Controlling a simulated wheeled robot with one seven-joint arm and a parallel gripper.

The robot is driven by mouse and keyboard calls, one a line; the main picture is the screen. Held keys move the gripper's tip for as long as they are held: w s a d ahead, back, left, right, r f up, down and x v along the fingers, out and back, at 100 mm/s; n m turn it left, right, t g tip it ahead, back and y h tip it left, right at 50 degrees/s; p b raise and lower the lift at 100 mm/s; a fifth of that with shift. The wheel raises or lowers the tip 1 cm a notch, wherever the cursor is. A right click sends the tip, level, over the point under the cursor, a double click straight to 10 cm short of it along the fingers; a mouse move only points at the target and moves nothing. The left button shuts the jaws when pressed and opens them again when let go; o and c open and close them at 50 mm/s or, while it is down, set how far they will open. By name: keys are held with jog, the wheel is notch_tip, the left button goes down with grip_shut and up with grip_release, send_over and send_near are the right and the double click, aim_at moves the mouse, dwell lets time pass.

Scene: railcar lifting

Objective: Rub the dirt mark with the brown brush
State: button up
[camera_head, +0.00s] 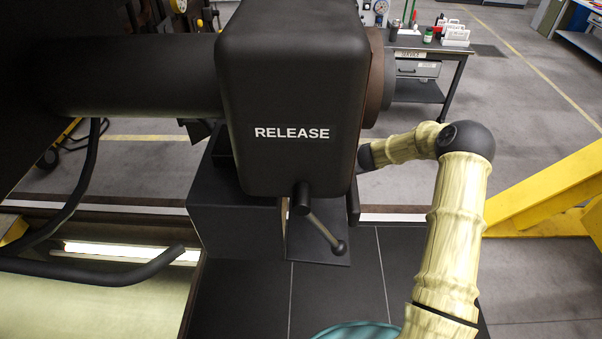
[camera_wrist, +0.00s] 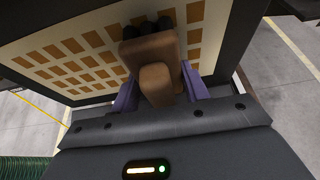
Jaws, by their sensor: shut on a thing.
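The brown brush (camera_wrist: 155,50) is in the wrist view, in front of a pale panel (camera_wrist: 82,42) with rows of tan squares. My gripper (camera_wrist: 158,85) is shut on the brush, with a purple finger at each side of its handle. Dark rounded shapes show at the brush's far end; I cannot tell whether they are bristles or part of the dirt mark. No dirt mark is clearly visible, and I cannot tell whether the brush touches the panel. In the head view the gripper and brush are hidden behind the black RELEASE box (camera_head: 290,90).
A small lever (camera_head: 325,232) hangs under the box. A black hose (camera_head: 110,270) curves at the lower left. A yellow frame (camera_head: 545,195) stands at the right. A service bench (camera_head: 430,60) is at the back, with open floor around it.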

jog(key=shift+s+a, duration=0.1)
jog(key=shift+s, duration=1.65)
jog(key=shift+s, duration=0.45)
jog(key=shift+s+a, duration=0.1)
jog(key=shift+s, duration=1.2)
jog(key=shift+s, duration=0.1)
jog(key=shift+s, duration=1.7)
jog(key=shift+s, duration=0.1)
